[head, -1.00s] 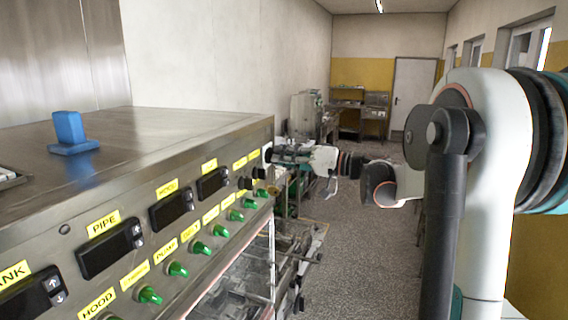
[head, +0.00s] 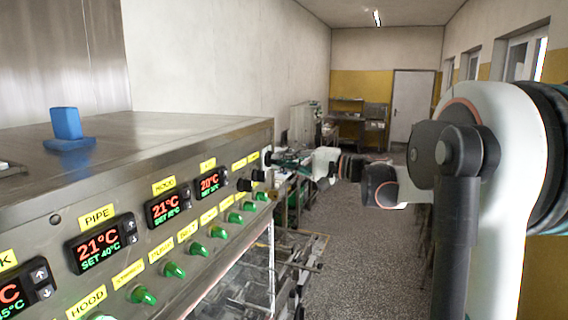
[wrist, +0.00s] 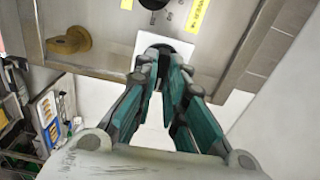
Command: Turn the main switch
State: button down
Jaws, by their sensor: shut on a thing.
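The main switch (wrist: 176,43) shows in the wrist view as a dark round knob on a white plate, at the end of the control panel. My gripper (wrist: 161,62) has its two teal-and-grey fingers closed around it, and the fingertips hide part of the knob. In the head view my gripper (head: 276,158) is at the far right end of the panel (head: 150,208), and the switch itself is hard to make out there. The knob's exact turned angle is not clear.
Lit temperature displays (head: 100,244) and green knobs (head: 174,270) line the panel. A blue block (head: 67,125) stands on the machine's top. A brass-coloured knob (wrist: 70,41) sits left of the switch plate in the wrist view. The floor (head: 350,250) to the right is open.

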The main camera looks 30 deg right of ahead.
jog(key=shift+m, duration=0.3)
jog(key=c, duration=1.7)
grip_release()
jog(key=shift+d, duration=0.1)
jog(key=shift+o, duration=0.2)
jog(key=v, duration=1.2)
